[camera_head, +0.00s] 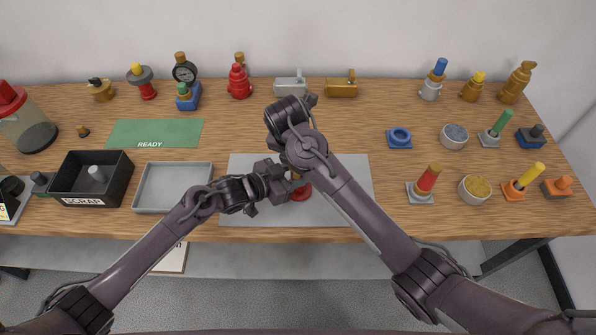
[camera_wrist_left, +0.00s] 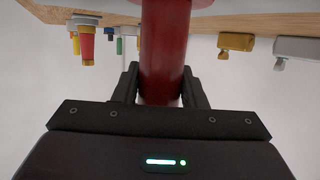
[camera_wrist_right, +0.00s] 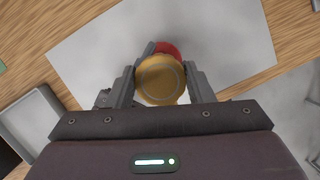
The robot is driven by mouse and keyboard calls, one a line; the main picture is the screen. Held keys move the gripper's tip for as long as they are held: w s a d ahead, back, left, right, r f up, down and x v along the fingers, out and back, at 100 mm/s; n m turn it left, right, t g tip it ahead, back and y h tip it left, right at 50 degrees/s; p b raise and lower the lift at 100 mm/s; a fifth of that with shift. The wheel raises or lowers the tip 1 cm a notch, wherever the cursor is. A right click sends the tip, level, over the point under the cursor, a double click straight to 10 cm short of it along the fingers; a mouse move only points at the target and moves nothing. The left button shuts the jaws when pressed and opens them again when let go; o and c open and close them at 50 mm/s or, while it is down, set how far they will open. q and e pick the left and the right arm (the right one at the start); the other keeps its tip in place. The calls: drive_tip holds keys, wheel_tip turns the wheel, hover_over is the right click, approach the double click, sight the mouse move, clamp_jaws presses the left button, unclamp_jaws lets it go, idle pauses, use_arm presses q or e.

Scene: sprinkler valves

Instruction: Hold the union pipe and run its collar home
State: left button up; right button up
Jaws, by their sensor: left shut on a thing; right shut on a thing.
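The union pipe (camera_head: 302,194) is red and stands on the grey mat (camera_head: 340,212) at the middle of the table, mostly hidden by my arms in the head view. My left gripper (camera_head: 289,187) comes in from the left and is shut on the red pipe, which passes between its fingers in the left wrist view (camera_wrist_left: 163,70). The round brass collar (camera_wrist_right: 160,80) sits between the fingers of my right gripper (camera_wrist_right: 161,84) in the right wrist view, seen from above. Some red (camera_wrist_right: 166,47) shows beyond it. The collar's threads are hidden.
An empty grey tray (camera_head: 137,207) and a black SCRAP box (camera_head: 98,201) stand left of the mat. A green READY mat (camera_head: 155,133) lies behind them. Fittings line the back edge.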

drive_tip(key=m, duration=0.2)
drive_tip(key=shift+m+h, duration=0.3)
drive_tip(key=shift+m, duration=0.1)
drive_tip(key=shift+g, duration=0.3)
drive_tip(key=shift+r+m, duration=0.1)
drive_tip(key=shift+m, duration=0.6)
drive_tip(key=shift+m+g+h, duration=0.3)
drive_tip(key=shift+m+h, duration=0.1)
drive_tip(key=shift+m, duration=0.7)
drive_tip(key=shift+m+g, duration=0.3)
drive_tip(key=shift+m, duration=1.4)
